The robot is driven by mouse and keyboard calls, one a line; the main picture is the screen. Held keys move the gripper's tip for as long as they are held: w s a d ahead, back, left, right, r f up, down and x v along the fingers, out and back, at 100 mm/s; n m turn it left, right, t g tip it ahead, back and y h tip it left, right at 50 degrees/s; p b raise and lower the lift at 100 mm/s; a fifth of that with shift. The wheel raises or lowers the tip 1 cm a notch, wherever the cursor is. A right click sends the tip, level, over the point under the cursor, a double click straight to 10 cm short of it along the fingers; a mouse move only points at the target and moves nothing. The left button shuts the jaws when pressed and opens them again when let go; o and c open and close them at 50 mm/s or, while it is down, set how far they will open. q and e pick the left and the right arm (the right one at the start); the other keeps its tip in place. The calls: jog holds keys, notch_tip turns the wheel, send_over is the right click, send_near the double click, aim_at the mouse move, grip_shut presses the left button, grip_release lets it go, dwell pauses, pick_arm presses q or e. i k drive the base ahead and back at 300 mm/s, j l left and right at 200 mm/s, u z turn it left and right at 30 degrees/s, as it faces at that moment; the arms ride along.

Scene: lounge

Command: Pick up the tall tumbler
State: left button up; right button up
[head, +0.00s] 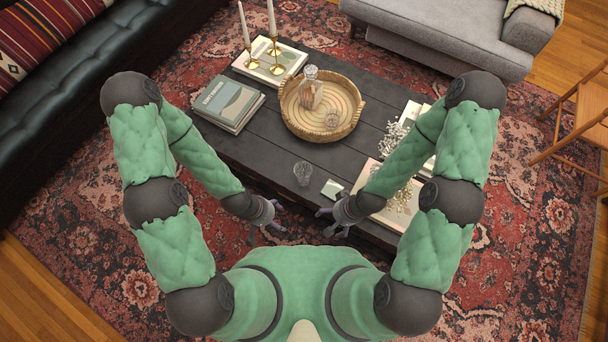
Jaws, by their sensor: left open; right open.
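A clear glass tumbler (303,172) stands upright on the dark wooden coffee table, near its front edge. A second, smaller-looking clear glass (332,118) is in the round wicker tray (290,118), beside a stoppered decanter (309,90). My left gripper (269,224) is open and empty, in front of the table and below left of the tumbler in the head view. My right gripper (326,222) is open and empty, below right of it. Neither gripper touches a glass.
A small pale green coaster-like square (332,189) lies just right of the tumbler. Books (229,103) and brass candlesticks (276,67) stand further back left. Silvery bead-like decor (396,138) and a pale book (372,177) lie at right, partly behind my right arm. Sofas flank the rug.

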aim_at(303, 170)
jog(key=k+l+u, duration=0.1)
jog(key=u, duration=0.3)
jog(key=k+u, duration=0.2)
jog(key=u, duration=0.2)
jog(key=k+u, duration=0.15)
jog(key=u, duration=0.3)
